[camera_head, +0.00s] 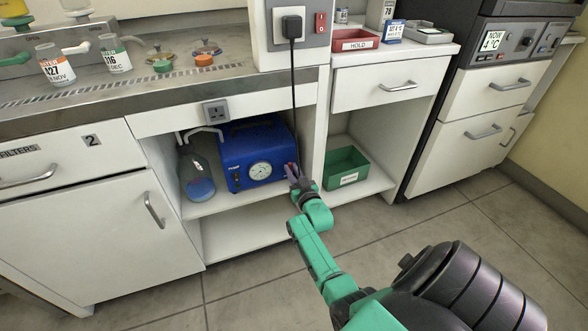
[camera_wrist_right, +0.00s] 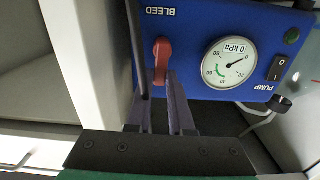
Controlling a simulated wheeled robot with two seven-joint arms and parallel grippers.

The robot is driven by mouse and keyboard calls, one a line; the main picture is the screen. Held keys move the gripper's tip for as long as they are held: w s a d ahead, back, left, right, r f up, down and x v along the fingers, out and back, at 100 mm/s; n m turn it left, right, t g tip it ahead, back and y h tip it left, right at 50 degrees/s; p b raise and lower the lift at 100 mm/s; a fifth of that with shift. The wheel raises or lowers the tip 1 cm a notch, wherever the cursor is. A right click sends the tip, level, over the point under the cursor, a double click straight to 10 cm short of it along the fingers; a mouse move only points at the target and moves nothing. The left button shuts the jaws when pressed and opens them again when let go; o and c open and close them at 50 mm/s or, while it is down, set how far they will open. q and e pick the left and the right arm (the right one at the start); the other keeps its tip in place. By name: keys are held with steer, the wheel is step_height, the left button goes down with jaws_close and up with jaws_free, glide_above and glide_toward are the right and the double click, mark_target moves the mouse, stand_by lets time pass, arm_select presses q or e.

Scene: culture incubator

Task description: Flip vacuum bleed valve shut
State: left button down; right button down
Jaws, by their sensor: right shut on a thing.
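The blue vacuum pump (camera_head: 237,144) stands on the shelf of the open cabinet bay, and its front panel (camera_wrist_right: 192,22) fills the top of the right wrist view, upside down. The red bleed valve lever (camera_wrist_right: 162,50) sits beside the BLEED label, with its handle pointing down in that view. My right gripper (camera_head: 291,173) is at the pump's right front side. In the wrist view its fingers (camera_wrist_right: 161,84) are shut on the end of the lever, partly hiding it. The round gauge (camera_wrist_right: 230,58) is labelled kPa. My left gripper is not in view.
A black power cable (camera_head: 294,100) hangs from the wall socket close to my right gripper. A glass bottle (camera_head: 197,175) stands left of the pump. A green bin (camera_head: 346,167) sits in the bay to the right, past a white cabinet divider (camera_wrist_right: 88,60). The floor in front is clear.

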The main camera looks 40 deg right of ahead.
steer(key=shift+f+n, duration=0.1)
steer(key=shift+n, duration=0.2)
steer(key=c, duration=0.8)
jaws_free()
steer(key=shift+a, duration=0.1)
arm_select(q)
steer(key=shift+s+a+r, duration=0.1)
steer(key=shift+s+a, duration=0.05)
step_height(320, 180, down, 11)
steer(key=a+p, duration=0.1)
steer(key=p, duration=0.3)
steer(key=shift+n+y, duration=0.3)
arm_select(e)
steer(key=v, duration=1.4)
steer(key=shift+s, duration=0.25)
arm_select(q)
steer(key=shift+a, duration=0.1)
arm_select(e)
steer(key=shift+a, duration=0.15)
